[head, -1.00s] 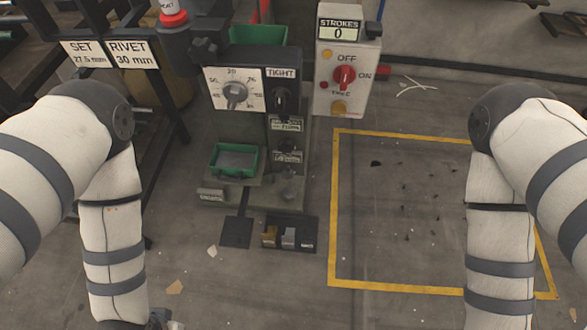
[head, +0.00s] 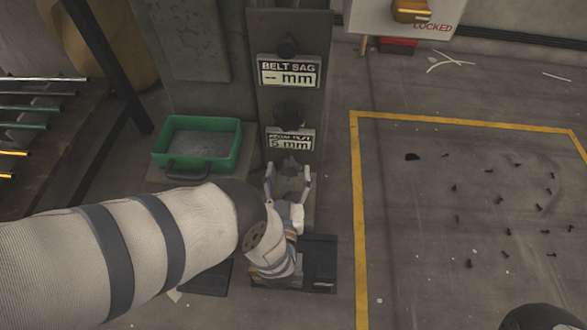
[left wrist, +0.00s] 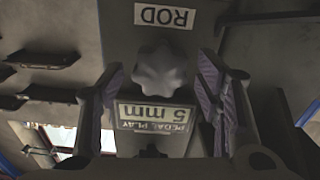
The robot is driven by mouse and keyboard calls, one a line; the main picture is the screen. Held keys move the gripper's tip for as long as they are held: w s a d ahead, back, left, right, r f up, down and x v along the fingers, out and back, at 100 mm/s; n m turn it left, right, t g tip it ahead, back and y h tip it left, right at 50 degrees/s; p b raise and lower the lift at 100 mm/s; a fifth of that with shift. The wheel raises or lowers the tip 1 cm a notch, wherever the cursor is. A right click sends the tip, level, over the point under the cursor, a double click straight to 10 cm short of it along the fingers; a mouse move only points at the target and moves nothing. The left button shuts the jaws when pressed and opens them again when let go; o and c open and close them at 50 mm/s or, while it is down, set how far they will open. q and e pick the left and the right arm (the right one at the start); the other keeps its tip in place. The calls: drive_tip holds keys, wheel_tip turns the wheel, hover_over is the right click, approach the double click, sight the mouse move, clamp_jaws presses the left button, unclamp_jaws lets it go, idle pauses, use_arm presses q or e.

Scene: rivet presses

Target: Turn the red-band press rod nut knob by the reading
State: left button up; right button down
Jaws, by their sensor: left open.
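The rod nut knob (head: 290,166) is a grey, star-shaped knob low on the press column, below the pedal play reading plate (head: 290,139), which shows 5 mm. In the upside-down left wrist view the knob (left wrist: 160,74) lies between the purple-padded fingers, with the ROD label (left wrist: 165,17) beyond it. My left gripper (head: 288,174) is open, its fingers on either side of the knob. I cannot tell whether they touch it. The belt sag plate (head: 289,71) shows dashes, with a dark knob above it. No red band shows now. My right gripper is out of view.
A green tray (head: 238,158) stands left of the column. A dark pedal base (head: 318,262) is on the floor below. A yellow-lined floor area (head: 358,220) with scattered small dark pieces lies to the right. A control box marked LOCKED (head: 374,17) is at the top.

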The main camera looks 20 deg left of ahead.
use_arm(q)
drive_tip(key=shift+x, duration=1.2)
drive_tip(key=c, duration=1.2)
drive_tip(key=shift+n, duration=0.3)
drive_tip(key=n, duration=0.3)
drive_tip(key=shift+n, duration=0.3)
drive_tip(key=n+p, duration=0.1)
drive_tip(key=n, duration=0.3)
drive_tip(key=shift+f+n, duration=0.1)
drive_tip(key=shift+n, duration=0.2)
drive_tip(key=n, duration=0.4)
drive_tip(key=shift+n, duration=2.4)
